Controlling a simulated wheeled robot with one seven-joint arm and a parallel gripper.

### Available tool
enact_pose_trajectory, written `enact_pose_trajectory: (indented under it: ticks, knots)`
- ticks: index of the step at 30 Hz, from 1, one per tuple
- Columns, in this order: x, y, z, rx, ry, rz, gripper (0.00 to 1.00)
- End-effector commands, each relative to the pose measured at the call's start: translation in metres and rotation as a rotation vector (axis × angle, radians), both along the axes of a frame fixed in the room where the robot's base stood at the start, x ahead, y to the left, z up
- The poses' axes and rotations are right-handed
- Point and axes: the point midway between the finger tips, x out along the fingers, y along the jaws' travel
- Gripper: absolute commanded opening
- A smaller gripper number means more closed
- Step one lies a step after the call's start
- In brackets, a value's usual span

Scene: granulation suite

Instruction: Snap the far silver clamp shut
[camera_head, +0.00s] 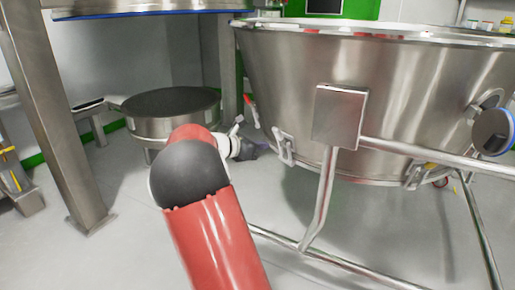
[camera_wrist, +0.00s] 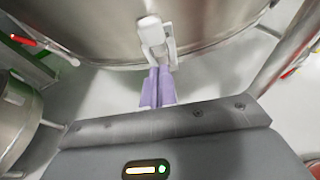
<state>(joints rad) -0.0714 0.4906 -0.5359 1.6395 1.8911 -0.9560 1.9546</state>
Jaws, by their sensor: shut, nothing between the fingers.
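A large steel bowl (camera_head: 400,85) has silver clamps along its lower rim. One silver clamp (camera_head: 285,147) is at the bowl's left side in the head view, farther off than another silver clamp (camera_head: 418,176) at the right. In the wrist view, a pale silver clamp (camera_wrist: 154,38) hangs on the bowl wall straight ahead of my gripper (camera_wrist: 159,72). My gripper is shut and empty, its purple fingers just below that clamp's lower end. I cannot tell whether they touch. In the head view, my gripper (camera_head: 262,146) is small and partly hidden beside the left clamp.
A tubular steel frame (camera_head: 322,205) stands in front of the bowl. A low round steel vessel (camera_head: 172,112) is at the left, near a steel post (camera_head: 55,120). Bare floor lies between them.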

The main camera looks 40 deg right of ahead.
Motion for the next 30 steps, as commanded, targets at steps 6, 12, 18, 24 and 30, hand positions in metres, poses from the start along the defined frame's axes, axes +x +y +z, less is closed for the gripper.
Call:
enact_pose_trajectory:
  ticks: [6, 12, 18, 24, 30]
  knots:
    - [0.000, 0.031, 0.009, 0.001, -0.001, 0.004, 0.00]
    - [0.000, 0.066, 0.018, 0.002, 0.000, 0.004, 0.00]
    - [0.000, 0.090, 0.024, 0.001, 0.000, 0.002, 0.00]
    - [-0.001, 0.095, 0.026, 0.000, 0.001, 0.000, 0.00]
    - [0.005, 0.095, 0.041, -0.008, 0.041, 0.101, 0.00]
